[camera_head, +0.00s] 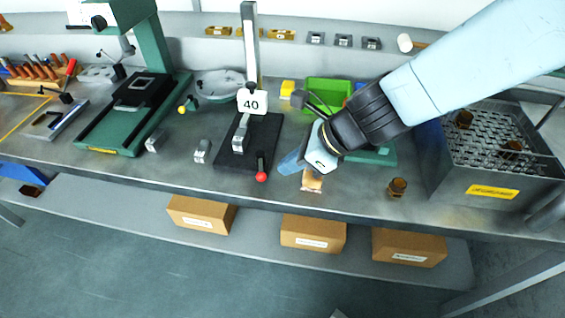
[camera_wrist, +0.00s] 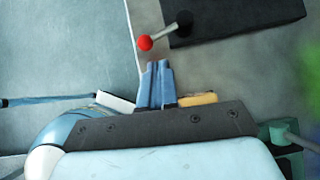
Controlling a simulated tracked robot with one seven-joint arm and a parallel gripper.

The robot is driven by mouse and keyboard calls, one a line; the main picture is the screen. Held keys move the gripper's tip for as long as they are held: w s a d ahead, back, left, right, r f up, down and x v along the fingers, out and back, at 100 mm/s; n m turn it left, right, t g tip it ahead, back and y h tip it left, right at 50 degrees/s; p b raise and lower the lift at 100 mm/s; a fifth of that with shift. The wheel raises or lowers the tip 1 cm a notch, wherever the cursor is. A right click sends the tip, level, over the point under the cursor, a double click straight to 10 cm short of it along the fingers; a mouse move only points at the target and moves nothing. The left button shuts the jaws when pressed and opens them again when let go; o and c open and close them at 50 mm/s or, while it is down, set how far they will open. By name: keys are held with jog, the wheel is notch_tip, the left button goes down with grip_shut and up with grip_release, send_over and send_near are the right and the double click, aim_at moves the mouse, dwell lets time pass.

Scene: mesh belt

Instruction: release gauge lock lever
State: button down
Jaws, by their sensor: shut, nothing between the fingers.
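My gripper (camera_head: 285,166) is right of the knob in the head view. In the wrist view, its blue fingers (camera_wrist: 159,64) are shut and empty, just short of the knob with a small gap.
Small metal blocks (camera_head: 202,151) stand left of the base. A green bin (camera_head: 328,91) is behind my gripper.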

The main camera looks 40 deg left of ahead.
jog(key=s+v, duration=0.1)
jog(key=v, duration=0.6)
jog(key=shift+d+r, duration=0.2)
jog(key=shift+d, duration=0.2)
